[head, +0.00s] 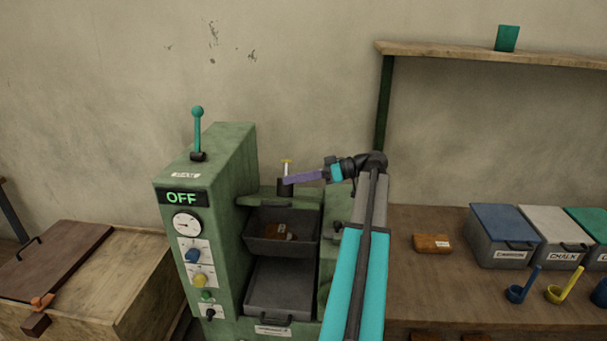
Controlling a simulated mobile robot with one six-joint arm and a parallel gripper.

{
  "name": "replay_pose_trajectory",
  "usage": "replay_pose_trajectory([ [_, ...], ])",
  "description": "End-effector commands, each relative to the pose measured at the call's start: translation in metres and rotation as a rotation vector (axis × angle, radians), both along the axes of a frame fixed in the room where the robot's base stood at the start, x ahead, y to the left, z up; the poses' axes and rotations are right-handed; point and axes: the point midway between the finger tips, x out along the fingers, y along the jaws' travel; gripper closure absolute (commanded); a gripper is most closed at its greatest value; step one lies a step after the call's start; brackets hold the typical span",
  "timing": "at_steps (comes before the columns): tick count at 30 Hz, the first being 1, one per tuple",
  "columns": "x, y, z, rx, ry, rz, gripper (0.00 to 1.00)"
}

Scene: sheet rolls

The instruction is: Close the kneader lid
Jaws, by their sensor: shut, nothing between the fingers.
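The kneader (230,165) is a green machine with an OFF display, a gauge and knobs on its front. Its grey chamber (262,246) is open at the top, and a brown piece (276,231) shows inside. I cannot clearly make out the lid; no cover lies over the chamber. My gripper (287,180), with purple fingers, is shut and empty. It points left above the chamber's back edge, overlapping the post in the head view; I cannot tell whether they touch.
A grey tray (282,287) sits below the chamber. A teal lever (197,130) rises from the kneader's top. At left is a wooden chest (110,290). The right bench (455,295) holds a brown block (432,243), lidded bins and scoops. A shelf (480,55) hangs above.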

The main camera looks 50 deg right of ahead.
Motion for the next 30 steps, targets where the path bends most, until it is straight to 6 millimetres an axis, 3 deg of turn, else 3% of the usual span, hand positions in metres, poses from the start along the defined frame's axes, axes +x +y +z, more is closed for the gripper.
replay_pose_trajectory([
  [12, 0.045, 0.035, -0.013, 0.001, 0.002, 0.001, 1.0],
  [21, 0.039, 0.041, -0.038, 0.003, 0.002, 0.0, 1.0],
  [30, 0.038, 0.044, -0.05, 0.001, 0.001, 0.001, 1.0],
])
